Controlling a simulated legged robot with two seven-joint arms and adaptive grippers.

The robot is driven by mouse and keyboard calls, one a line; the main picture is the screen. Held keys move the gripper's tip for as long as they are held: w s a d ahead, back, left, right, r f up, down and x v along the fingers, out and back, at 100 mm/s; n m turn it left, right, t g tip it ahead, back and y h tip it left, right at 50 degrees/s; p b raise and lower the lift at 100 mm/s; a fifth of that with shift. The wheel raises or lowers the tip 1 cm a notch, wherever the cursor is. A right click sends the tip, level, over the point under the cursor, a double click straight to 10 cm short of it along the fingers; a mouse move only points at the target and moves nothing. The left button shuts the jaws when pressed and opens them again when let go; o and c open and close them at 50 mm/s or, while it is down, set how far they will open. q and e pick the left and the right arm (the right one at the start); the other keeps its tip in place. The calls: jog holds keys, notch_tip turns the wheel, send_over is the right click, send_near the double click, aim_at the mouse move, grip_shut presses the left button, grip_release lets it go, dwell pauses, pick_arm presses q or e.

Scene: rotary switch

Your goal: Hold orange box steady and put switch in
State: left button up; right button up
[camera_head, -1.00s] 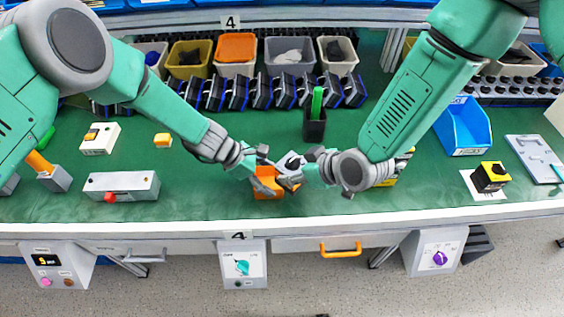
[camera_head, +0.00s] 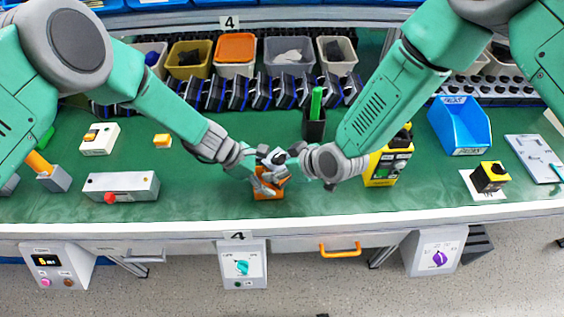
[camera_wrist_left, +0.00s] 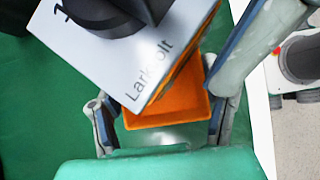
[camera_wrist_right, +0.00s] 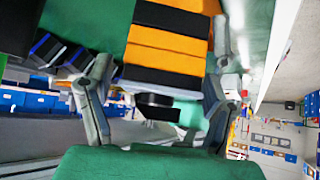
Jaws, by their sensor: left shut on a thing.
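The orange box (camera_head: 267,192) is near the front edge of the table in the head view. My left gripper (camera_head: 260,176) is shut on it; in the left wrist view, the open orange box (camera_wrist_left: 165,117) sits between the fingers. The switch (camera_wrist_left: 135,48) has a light plate marked "Larkbolt" and a black knob, and appears tilted over the box opening. In the right wrist view the switch body (camera_wrist_right: 168,42) shows orange and black stripes. My right gripper (camera_head: 284,157) is shut on the switch, close above the box. The head view largely hides the contact between switch and box.
A yellow and black device (camera_head: 388,164) stands right of my right gripper. A dark holder with a green item (camera_head: 315,120) is behind. A grey box with a red button (camera_head: 122,186) lies left, a blue bin (camera_head: 462,127) right. Black switch parts line the back.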

jog(key=shift+r, duration=0.1)
jog(key=shift+d+r, duration=0.1)
jog(key=shift+r, duration=0.2)
jog(key=v, duration=1.1)
jog(key=shift+s+d+r, duration=0.2)
jog(key=shift+s, duration=0.05)
